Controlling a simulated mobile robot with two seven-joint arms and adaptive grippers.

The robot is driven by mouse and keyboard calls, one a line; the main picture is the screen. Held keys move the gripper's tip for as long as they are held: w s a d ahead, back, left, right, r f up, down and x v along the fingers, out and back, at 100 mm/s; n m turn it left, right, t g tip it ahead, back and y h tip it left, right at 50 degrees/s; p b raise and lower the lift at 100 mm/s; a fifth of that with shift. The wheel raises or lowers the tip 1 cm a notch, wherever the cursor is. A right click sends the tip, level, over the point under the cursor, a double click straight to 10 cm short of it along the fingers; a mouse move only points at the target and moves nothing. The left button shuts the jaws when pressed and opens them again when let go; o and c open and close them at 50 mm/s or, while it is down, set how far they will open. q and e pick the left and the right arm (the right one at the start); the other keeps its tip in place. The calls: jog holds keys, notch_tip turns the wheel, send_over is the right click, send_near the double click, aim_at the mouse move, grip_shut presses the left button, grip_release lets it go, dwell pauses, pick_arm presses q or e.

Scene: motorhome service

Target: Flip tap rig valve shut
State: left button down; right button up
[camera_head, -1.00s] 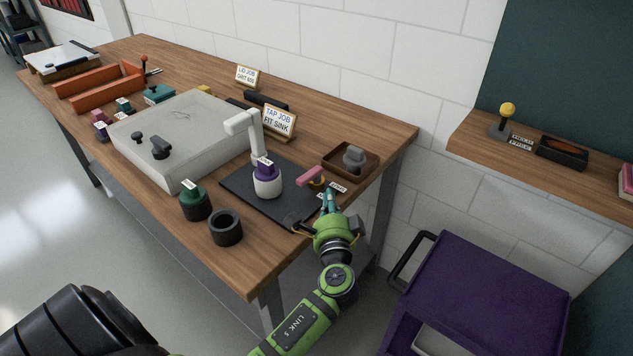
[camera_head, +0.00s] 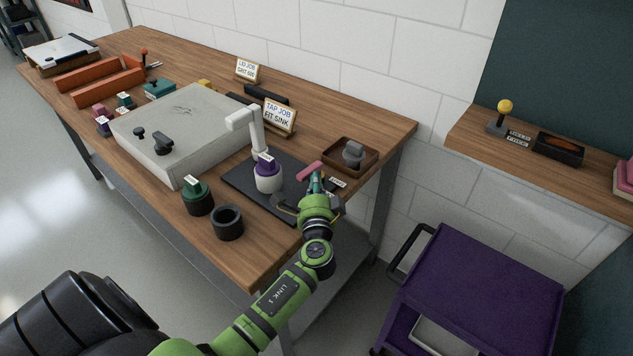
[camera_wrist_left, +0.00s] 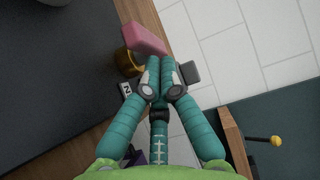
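The tap rig valve has a pink lever (camera_head: 310,170) at the right side of the black mat (camera_head: 240,182). In the left wrist view the pink lever (camera_wrist_left: 144,39) lies tilted above a brass body (camera_wrist_left: 128,62). My left gripper (camera_head: 315,180) is at the lever's right end, partly covering the valve in the head view. In the wrist view its teal fingers (camera_wrist_left: 160,66) are together with nothing seen between them, just below the lever; I cannot tell whether they touch it. My right gripper is not in view.
A white tap (camera_head: 257,130) and a purple-topped white pot (camera_head: 268,178) stand on the mat. A brown tray (camera_head: 366,165) with a grey part is close behind the gripper. A black ring (camera_head: 227,222) and green-topped pot (camera_head: 197,197) stand left. A purple cart (camera_head: 490,275) stands right.

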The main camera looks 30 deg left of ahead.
pick_arm(q)
jog(key=shift+s+a+m+t+h, duration=0.15)
jog(key=shift+a+m+t+h, duration=0.1)
jog(key=shift+m+t+h, duration=0.35)
jog(key=shift+s+a+m+t+h, duration=0.15)
jog(key=shift+a+m+t+h, duration=0.2)
jog(key=shift+h, duration=0.45)
jog(key=shift+m, duration=0.25)
jog(key=shift+s+a+m+t+h+b, duration=0.2)
jog(key=shift+a+m+h, duration=0.25)
jog(key=shift+h, duration=0.4)
jog(key=shift+s+a+m+t+h+b, duration=0.1)
jog(key=shift+a+m+t+h, duration=0.3)
jog(key=shift+h, duration=0.45)
jog(key=shift+w+a+b, duration=0.2)
jog(key=shift+a+b, duration=0.1)
jog(key=shift+a, duration=1.15)
jog(key=shift+w+a, duration=0.3)
jog(key=shift+a, duration=0.3)
jog(key=shift+w+a, duration=0.1)
jog(key=v, duration=1.2)
jog(key=shift+r, duration=0.1)
